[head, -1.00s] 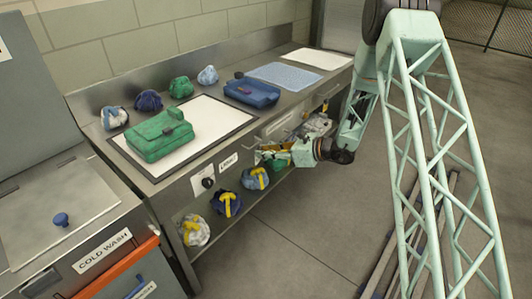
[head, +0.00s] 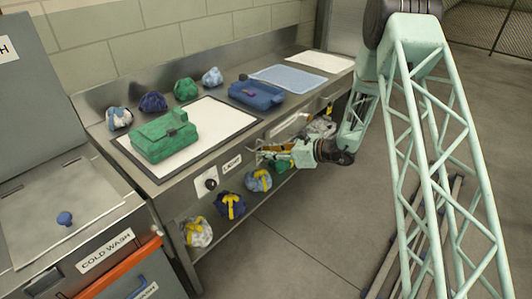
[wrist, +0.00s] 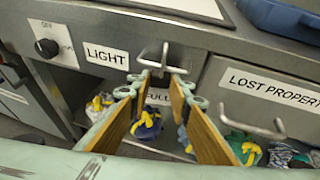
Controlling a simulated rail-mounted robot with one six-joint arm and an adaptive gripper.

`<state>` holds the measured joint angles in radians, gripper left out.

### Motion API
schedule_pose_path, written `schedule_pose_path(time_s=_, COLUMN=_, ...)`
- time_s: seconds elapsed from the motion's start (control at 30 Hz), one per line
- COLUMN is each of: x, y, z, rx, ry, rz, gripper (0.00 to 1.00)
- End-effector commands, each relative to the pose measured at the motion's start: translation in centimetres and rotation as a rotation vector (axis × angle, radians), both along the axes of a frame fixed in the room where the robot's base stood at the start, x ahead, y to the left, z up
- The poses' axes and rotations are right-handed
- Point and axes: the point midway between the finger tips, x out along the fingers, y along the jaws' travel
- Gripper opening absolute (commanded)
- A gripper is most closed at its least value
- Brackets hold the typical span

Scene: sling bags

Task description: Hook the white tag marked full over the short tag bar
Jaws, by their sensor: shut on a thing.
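My gripper (wrist: 162,88) has its wood-faced fingers around a white tag (wrist: 161,98) marked FULL, seen between the fingertips in the wrist view. The fingers cover the tag's sides, and its top edge is hard to make out. The short tag bar (wrist: 163,58) is a small bent metal bar on the counter's front face, right of the LIGHT label. In the wrist view it lies just beyond and above the fingertips. I cannot tell whether the tag touches it. In the head view my gripper (head: 265,151) is at the counter front, and the tag is too small to make out.
A LOST PROPERTY drawer with a metal handle (wrist: 240,122) is right of the fingers. A knob (wrist: 46,47) is at left. Several bundles with yellow straps (head: 231,204) lie on the shelf below. A green bag (head: 163,137) and blue bag (head: 257,95) lie on the counter.

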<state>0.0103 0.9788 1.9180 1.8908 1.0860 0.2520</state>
Motion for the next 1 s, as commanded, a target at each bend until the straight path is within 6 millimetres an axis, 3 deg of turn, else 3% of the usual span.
schedule_pose_path(time_s=1.0, x=0.0, y=0.0, z=-2.2, rx=0.0, ry=0.001, rz=0.0, gripper=0.02)
